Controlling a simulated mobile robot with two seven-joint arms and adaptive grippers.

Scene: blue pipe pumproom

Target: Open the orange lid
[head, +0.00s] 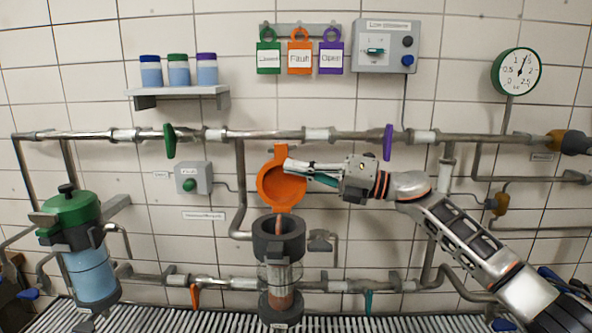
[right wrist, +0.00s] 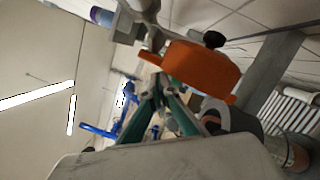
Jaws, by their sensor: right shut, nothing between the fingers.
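The orange lid (head: 268,202) stands raised and roughly upright above the dark-rimmed clear container (head: 281,272), with its inside facing me. Its lower edge meets the rear of the rim, and the container mouth is uncovered. My right gripper (head: 291,168) reaches in from the right. Its fingers are shut with nothing between them, and the tips overlap the upper right part of the lid. In the right wrist view the lid (right wrist: 200,70) is just beyond the fingertips (right wrist: 156,85); I cannot tell whether they touch. My left gripper is not in view.
A grey pipe (head: 350,135) with green and purple valve handles runs behind the lid. A green-lidded canister (head: 85,265) stands at the left. A shelf (head: 178,92) with bottles, hanging tags and a control box (head: 386,45) are above. A lower pipe flanks the container.

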